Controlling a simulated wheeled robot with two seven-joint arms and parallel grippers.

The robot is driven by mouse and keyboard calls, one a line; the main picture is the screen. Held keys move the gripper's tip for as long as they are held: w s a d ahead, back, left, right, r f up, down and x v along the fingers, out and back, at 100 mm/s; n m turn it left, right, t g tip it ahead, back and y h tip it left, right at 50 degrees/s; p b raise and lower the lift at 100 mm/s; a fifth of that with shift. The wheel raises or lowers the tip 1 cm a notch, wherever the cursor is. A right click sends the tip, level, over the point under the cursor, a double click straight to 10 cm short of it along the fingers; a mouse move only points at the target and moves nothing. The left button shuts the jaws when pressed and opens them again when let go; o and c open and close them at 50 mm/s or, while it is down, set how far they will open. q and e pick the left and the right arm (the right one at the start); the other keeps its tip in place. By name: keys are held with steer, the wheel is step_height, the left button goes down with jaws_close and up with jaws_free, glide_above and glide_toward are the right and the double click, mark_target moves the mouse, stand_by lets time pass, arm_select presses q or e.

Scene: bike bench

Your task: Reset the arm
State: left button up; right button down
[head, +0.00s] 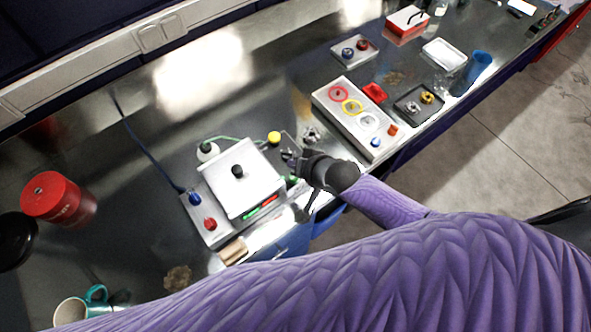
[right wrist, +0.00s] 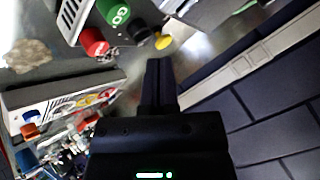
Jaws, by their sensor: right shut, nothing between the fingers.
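My right arm has a purple padded sleeve and reaches over the metal bench (head: 130,165) from its front edge. My right gripper (head: 289,155) is small and dark in the head view, beside the right side of a light square box (head: 240,180) with a black knob. In the right wrist view its fingers (right wrist: 158,68) are together and hold nothing. Beyond them show a green GO button (right wrist: 118,12), a red button (right wrist: 95,42) and a yellow knob (right wrist: 163,42). My left gripper is not in view.
A panel with coloured rings (head: 352,107) stands right of the gripper. A black tray (head: 408,107), a white tray (head: 445,54), a blue cup (head: 480,66) and a red box (head: 405,22) lie farther right. A red tin (head: 60,199) and a mug (head: 70,311) stand at left.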

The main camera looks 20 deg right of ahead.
stand_by(0.5)
steer(key=s+d+r+n+g+h, duration=0.25)
steer(key=s+r, duration=0.25)
steer(key=s, duration=0.3)
steer(key=s+d+r+n+g+h, duration=0.1)
steer(key=s+d+r+n+g, duration=0.15)
steer(key=s+r, duration=0.5)
steer(key=s+f+n+g+b, duration=0.1)
steer(key=s+f+b, duration=0.2)
steer(key=f+b, duration=2.05)
steer(key=s+f, duration=0.4)
steer(key=f, duration=0.7)
steer(key=s+d+f+g+b, duration=0.1)
steer(key=s+f, duration=0.4)
steer(key=f, duration=0.6)
steer(key=s+d+f+b, duration=0.1)
steer(key=s+f, duration=0.4)
steer(key=f, duration=0.6)
steer(key=shift+s+d+g+h, duration=0.25)
steer(key=shift+g+h, duration=0.05)
steer(key=shift+h, duration=0.05)
